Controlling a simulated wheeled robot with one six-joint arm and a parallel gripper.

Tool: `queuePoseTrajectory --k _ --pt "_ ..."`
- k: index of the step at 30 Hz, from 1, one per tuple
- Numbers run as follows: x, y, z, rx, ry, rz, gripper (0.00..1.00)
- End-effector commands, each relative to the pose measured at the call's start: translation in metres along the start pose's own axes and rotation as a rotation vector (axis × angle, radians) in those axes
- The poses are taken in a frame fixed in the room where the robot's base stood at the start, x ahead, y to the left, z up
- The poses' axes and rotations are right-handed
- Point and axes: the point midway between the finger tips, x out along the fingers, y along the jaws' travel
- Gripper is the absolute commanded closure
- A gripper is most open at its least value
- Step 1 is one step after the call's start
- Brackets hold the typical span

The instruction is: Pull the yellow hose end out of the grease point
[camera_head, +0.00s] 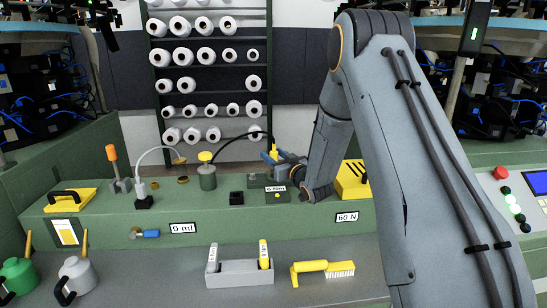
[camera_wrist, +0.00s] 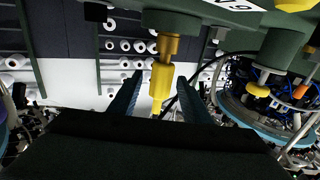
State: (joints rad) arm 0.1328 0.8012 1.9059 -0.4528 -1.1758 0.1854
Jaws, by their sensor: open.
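The yellow hose end (camera_head: 273,151) stands upright at the back of the green bench, on the black hose (camera_head: 240,137) that arcs over from the grease pot (camera_head: 207,174). My gripper (camera_head: 279,156) is at the hose end. In the wrist view its two fingers (camera_wrist: 160,88) are open, one on each side of the yellow hose end. I cannot tell whether either finger touches it.
A panel labelled in Nm (camera_head: 275,189) lies just below my gripper. A yellow slotted box (camera_head: 352,180) stands to the right. A grey holder (camera_head: 240,273) and a yellow brush (camera_head: 322,269) lie on the front table. The yarn rack (camera_head: 205,85) stands behind.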

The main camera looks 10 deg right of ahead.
Motion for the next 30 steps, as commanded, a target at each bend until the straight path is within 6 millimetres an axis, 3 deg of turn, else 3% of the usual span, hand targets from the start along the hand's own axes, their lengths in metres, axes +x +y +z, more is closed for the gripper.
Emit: queuePoseTrajectory --k 5,12,23,30 --pt "0.000 0.000 0.000 0.000 0.000 0.000 0.60" --pt "0.000 0.000 0.000 0.000 0.000 0.000 1.00" --pt "0.000 0.000 -0.004 -0.001 0.002 0.000 1.00" --pt "0.000 0.000 -0.025 -0.002 0.004 -0.001 1.00"
